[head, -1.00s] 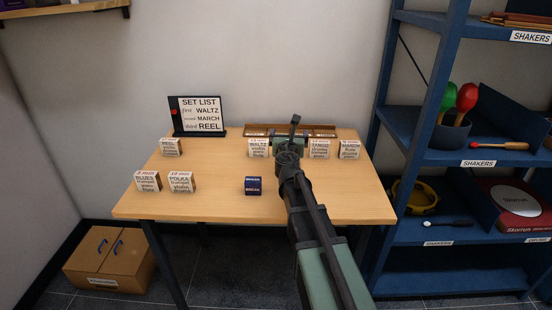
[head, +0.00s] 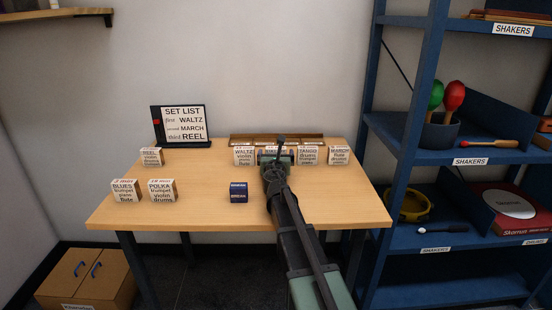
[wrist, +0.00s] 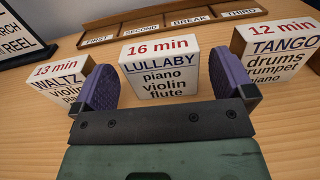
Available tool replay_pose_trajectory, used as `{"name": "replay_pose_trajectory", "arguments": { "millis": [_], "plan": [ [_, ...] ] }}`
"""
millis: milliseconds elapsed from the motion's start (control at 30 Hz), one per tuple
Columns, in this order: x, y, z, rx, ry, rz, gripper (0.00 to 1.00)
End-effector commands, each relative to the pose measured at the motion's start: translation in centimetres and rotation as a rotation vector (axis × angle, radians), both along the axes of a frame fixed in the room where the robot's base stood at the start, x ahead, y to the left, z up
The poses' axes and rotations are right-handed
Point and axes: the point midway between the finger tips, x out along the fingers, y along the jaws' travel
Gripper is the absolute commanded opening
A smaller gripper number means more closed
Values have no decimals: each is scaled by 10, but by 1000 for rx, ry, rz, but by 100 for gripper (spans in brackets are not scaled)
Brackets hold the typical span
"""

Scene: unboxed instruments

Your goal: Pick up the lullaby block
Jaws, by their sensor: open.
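The lullaby block (wrist: 165,80) is a white block with a red "16 min" on top and its label on the front, upright on the table in the wrist view. My gripper (wrist: 165,88) is open, with a purple-padded finger on each side of the block's near face. Nothing is held. I cannot tell how far the fingers reach along its sides. In the head view my gripper (head: 277,157) stands over the back of the table and largely hides the block.
The waltz block (wrist: 61,85) is close at left and the tango block (wrist: 275,55) close at right. A slotted wooden rack (wrist: 165,22) lies behind. A dark blue block (head: 239,192) and the polka block (head: 162,191) stand nearer the front. The shelf (head: 400,150) is at right.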

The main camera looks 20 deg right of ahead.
Motion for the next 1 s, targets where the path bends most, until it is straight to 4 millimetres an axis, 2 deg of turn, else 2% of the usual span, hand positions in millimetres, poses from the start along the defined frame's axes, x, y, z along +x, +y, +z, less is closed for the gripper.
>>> {"name": "replay_pose_trajectory", "arguments": {
  "millis": [33,100,333,633,1000],
  "plan": [
    [14,-6,0,0,0,-1,100],
    [23,-11,0,0,0,-1,100],
    [25,-13,0,0,0,-1,100],
    [24,-12,0,0,0,-1,56],
    [24,-12,7,0,0,-1,54]
  ]
}}
